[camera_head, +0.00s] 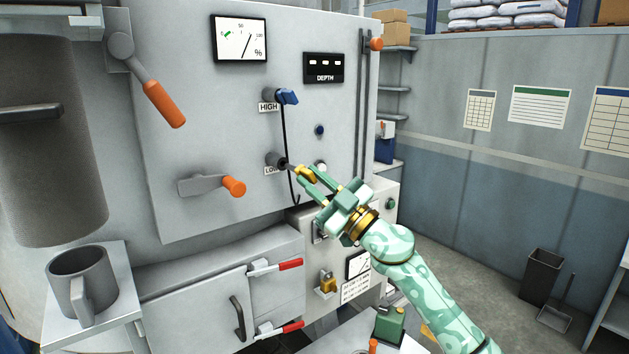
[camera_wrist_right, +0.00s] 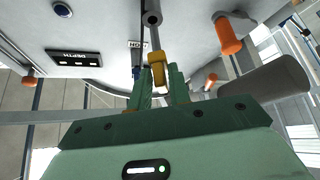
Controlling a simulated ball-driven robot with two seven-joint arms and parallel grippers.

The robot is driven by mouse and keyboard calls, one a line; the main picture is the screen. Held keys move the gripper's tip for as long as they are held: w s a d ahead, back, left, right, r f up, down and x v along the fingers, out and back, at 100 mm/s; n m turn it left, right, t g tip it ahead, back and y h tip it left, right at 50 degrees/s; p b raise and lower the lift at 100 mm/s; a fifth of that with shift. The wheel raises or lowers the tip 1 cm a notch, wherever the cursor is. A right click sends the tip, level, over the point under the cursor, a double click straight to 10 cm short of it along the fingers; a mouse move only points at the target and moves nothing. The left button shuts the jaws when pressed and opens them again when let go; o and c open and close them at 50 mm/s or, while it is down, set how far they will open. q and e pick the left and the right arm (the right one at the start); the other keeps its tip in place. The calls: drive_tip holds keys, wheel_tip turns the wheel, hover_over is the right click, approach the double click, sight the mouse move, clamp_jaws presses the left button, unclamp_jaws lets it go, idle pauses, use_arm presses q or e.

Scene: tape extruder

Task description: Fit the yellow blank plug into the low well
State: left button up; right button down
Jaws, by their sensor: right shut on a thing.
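My right gripper (camera_head: 308,177) is shut on the yellow blank plug (camera_head: 305,173) in front of the machine panel. In the right wrist view the yellow plug (camera_wrist_right: 157,75) sits between the green fingers (camera_wrist_right: 160,88), its thin grey shaft pointing away from them. The low well (camera_head: 274,159) is a short grey tube on the panel by the partly covered LOW label (camera_head: 269,171). The shaft's tip is at or very near the well's mouth; I cannot tell whether it has entered. The well (camera_wrist_right: 152,17) also shows at the top of the wrist view. My left gripper is out of view.
A blue plug (camera_head: 288,96) is at the high well above, with a dark cord hanging past the low well. An orange-knobbed lever (camera_head: 233,186) stands out left of the low well. A grey mug (camera_head: 82,284) stands at lower left.

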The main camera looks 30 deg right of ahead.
sight(297, 173)
drive_tip(key=shift+w+a+b, duration=0.2)
drive_tip(key=shift+w+b, duration=0.3)
drive_tip(key=shift+w, duration=2.5)
drive_tip(key=c, duration=1.2)
unclamp_jaws()
drive_tip(key=shift+c, duration=0.2)
drive_tip(key=b+v, duration=0.5)
drive_tip(key=v, duration=1.1)
